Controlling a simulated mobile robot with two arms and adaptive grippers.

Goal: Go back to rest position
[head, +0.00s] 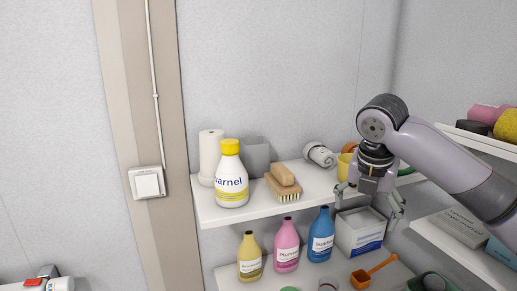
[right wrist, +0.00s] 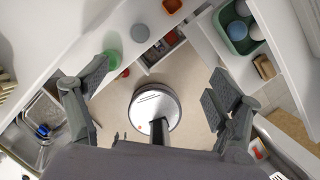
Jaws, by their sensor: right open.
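My right gripper (head: 368,203) is in front of the shelves at the right of the head view, pointing down. Its two fingers are spread apart with nothing held between them. In the right wrist view the open fingers (right wrist: 155,95) stand on either side, with empty space and the floor far below between them. A white box with a blue band (head: 360,236) on the lower shelf shows behind and below the gripper, and the gripper partly hides it. My left gripper is in neither view.
The upper shelf (head: 237,211) bears a yellow-capped bottle (head: 231,180), a brush (head: 284,191) and a paper roll (head: 208,150). The lower shelf holds yellow, pink and blue bottles (head: 320,240) and an orange scoop (head: 362,279). More shelves stand at right.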

